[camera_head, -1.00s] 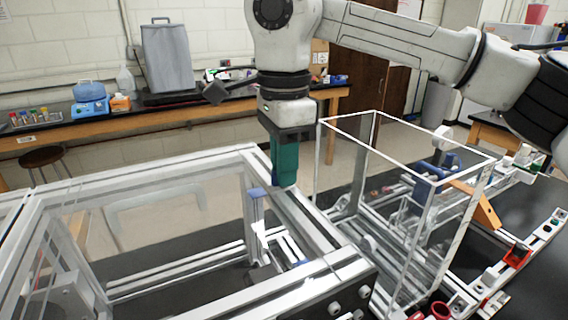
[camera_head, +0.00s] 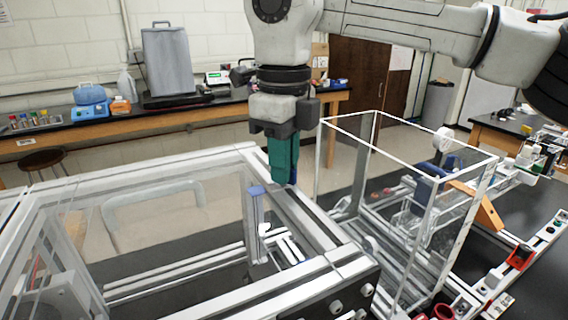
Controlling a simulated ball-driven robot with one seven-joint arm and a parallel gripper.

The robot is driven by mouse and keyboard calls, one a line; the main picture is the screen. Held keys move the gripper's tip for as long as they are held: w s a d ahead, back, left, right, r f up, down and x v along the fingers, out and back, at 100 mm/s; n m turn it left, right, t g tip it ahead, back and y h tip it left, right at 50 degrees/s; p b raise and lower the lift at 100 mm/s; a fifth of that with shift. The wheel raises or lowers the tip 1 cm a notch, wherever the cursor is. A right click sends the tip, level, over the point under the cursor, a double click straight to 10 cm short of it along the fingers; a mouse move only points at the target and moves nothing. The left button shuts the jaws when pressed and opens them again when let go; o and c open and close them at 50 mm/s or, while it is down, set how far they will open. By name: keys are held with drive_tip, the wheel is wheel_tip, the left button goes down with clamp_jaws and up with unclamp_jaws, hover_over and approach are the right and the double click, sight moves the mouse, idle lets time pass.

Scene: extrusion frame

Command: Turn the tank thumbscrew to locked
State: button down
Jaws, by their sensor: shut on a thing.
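My gripper (camera_head: 284,181) points straight down with its teal fingers shut, at the top rail of the extrusion frame beside the clear tank (camera_head: 327,165). The fingers are close together, and the tank thumbscrew is hidden at their tips, so its angle cannot be read. The tank is an open-topped clear box with white edges, standing right of the gripper.
The framed clear enclosure (camera_head: 180,166) fills the left front. An orange wedge (camera_head: 488,212) and a red part (camera_head: 520,256) lie on the black bench at right. The back bench (camera_head: 180,120) holds a grey case (camera_head: 167,58) and bottles.

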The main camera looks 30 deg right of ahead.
drive_tip(key=m+b, duration=0.1)
drive_tip(key=m, duration=0.5)
drive_tip(key=shift+r, duration=0.1)
drive_tip(key=shift+m, duration=0.4)
drive_tip(key=c, duration=1.2)
unclamp_jaws()
drive_tip(key=shift+o, duration=0.2)
wheel_tip(320, 180, up, 11)
drive_tip(key=shift+b, duration=0.3)
drive_tip(key=shift+f, duration=0.2)
